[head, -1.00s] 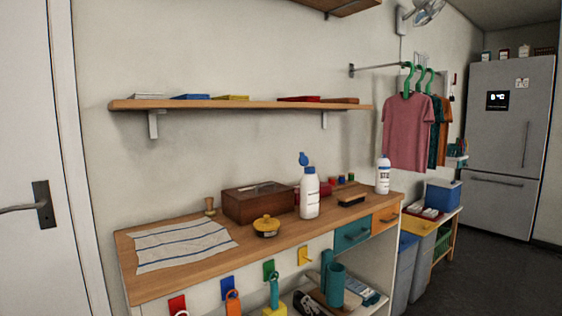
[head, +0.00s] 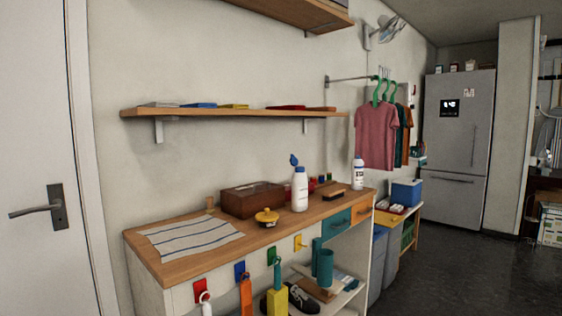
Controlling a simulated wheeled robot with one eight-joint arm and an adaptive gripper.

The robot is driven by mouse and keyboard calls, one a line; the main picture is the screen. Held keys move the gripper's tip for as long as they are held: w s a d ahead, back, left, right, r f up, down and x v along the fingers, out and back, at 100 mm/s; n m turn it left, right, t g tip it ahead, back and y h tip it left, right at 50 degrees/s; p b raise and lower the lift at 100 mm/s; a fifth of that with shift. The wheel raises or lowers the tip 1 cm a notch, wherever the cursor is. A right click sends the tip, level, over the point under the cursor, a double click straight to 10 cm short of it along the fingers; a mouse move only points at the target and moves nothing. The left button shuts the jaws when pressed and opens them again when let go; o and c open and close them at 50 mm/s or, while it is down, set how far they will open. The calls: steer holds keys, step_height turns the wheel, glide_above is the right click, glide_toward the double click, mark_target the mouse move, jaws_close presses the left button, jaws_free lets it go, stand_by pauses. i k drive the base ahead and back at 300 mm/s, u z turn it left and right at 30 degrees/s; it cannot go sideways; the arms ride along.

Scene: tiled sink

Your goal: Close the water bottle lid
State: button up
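A white water bottle (head: 299,191) stands upright on the wooden counter, right of the brown box. Its blue lid (head: 294,160) is tipped up and open above the bottle's neck, leaning slightly left. The bottle seems to carry faint marks on its side, too small to read. My gripper is not in the head view.
The wooden counter (head: 168,270) also holds a striped cloth (head: 190,237), a yellow lidded pot (head: 266,217), a brown box (head: 252,199), a brush (head: 336,193) and a white labelled bottle (head: 358,174). A wall shelf (head: 230,112) hangs above. Dark floor (head: 440,270) is free at the right.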

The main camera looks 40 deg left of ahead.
mark_target(294, 162)
steer(key=u, duration=1.85)
steer(key=i, duration=1)
steer(key=u, duration=0.5)
steer(key=k, duration=1.15)
steer(key=u, duration=0.95)
steer(key=i, duration=1)
steer(key=z, duration=0.45)
